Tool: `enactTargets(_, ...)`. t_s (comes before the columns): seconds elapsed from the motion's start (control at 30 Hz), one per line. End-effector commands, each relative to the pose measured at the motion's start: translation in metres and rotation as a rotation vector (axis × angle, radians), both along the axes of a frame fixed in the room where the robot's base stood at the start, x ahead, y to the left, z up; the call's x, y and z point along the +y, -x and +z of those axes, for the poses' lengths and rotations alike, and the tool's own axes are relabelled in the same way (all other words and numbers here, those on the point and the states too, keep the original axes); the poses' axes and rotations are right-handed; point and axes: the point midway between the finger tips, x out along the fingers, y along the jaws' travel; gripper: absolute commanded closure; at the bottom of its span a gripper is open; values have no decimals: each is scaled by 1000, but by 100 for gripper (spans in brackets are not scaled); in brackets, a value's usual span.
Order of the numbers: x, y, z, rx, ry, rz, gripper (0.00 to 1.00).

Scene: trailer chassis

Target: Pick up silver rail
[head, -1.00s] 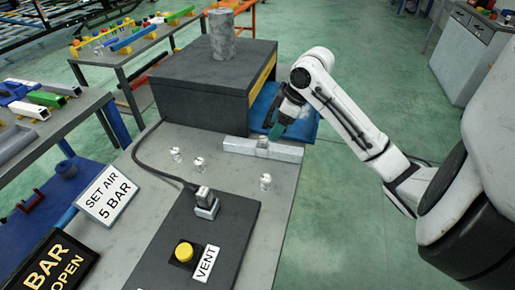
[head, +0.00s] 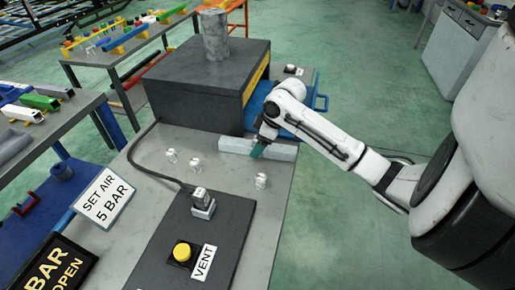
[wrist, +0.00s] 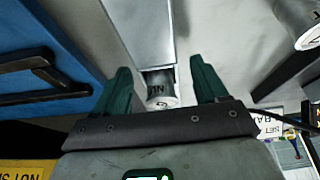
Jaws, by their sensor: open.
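The silver rail (head: 235,145) lies on the grey bench in front of the dark box. In the wrist view the rail (wrist: 145,30) runs from the top edge down towards my fingers. My gripper (head: 258,152) is low over the middle of the rail in the head view, hiding part of it. In the wrist view the two green fingers of my gripper (wrist: 160,72) are open. A short lettered metal cylinder (wrist: 161,88) shows between them at the rail's near end in that view. I cannot tell whether the fingers touch anything.
The dark box (head: 205,85) with a grey cylinder (head: 215,35) on top stands behind the rail. A blue tray (head: 315,100) is to its right. Several small clear pieces and a black panel (head: 225,235) with a yellow button (head: 182,252) are in front.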

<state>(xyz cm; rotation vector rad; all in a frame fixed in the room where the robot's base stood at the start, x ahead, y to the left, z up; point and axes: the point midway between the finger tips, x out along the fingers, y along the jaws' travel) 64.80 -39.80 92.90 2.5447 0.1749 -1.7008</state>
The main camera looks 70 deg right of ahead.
Motion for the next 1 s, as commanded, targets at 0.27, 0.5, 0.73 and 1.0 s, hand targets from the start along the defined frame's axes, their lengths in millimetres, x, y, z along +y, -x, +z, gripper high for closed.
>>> enactTargets(0.27, 0, 0, 0, 0, 0, -1, 49)
enactTargets(0.5, 0, 0, 0, 0, 0, -1, 72)
enactTargets(0.73, 0, 0, 0, 0, 0, -1, 94)
enactTargets(1.0, -1, 0, 1, -1, 2, -1, 100)
